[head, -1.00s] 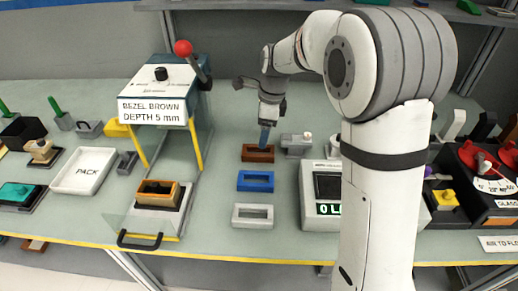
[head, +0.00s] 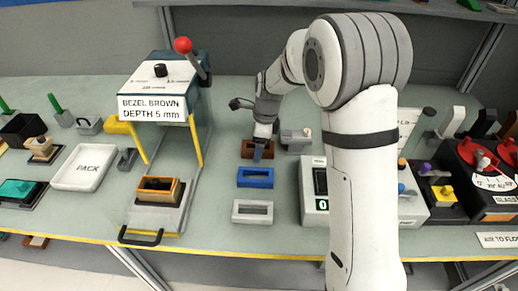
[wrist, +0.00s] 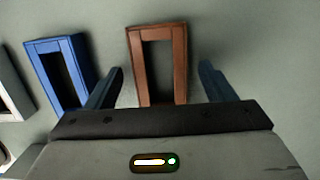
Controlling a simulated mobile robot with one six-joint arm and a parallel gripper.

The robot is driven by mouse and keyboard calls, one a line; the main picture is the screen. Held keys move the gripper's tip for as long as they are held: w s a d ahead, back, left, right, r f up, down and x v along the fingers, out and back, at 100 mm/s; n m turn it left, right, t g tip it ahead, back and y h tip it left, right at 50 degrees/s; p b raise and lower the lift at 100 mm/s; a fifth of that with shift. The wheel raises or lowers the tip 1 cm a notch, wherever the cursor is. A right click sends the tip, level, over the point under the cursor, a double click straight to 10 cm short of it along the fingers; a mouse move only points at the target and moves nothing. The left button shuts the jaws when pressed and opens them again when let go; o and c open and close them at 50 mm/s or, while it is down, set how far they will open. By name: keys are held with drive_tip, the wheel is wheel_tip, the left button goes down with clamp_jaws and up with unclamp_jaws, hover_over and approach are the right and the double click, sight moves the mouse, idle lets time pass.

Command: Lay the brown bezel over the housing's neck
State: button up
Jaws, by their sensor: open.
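The brown bezel (head: 246,147), a rectangular frame with an open middle, lies on the bench at the back of a short column of frames. In the wrist view, the brown bezel (wrist: 180,62) stands upright in the picture between my fingers. My gripper (head: 257,155) is open at the bezel, partly covering it in the head view. In the wrist view, the fingers of my gripper (wrist: 162,70) flank the bezel's near part with gaps on both sides. The housing (head: 158,188), orange-brown with a dark opening, sits in the fixture under the "BEZEL BROWN DEPTH 5 mm" sign.
A blue frame (head: 255,177) and a pale grey frame (head: 253,211) lie in front of the brown one. The press with a red-knobbed lever (head: 183,45) stands left, its yellow-edged posts beside the housing. A PACK tray (head: 85,168) is further left. A display unit (head: 313,192) stands right.

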drive_tip(key=shift+f, duration=0.25)
idle(0.4)
drive_tip(key=c, duration=1.1)
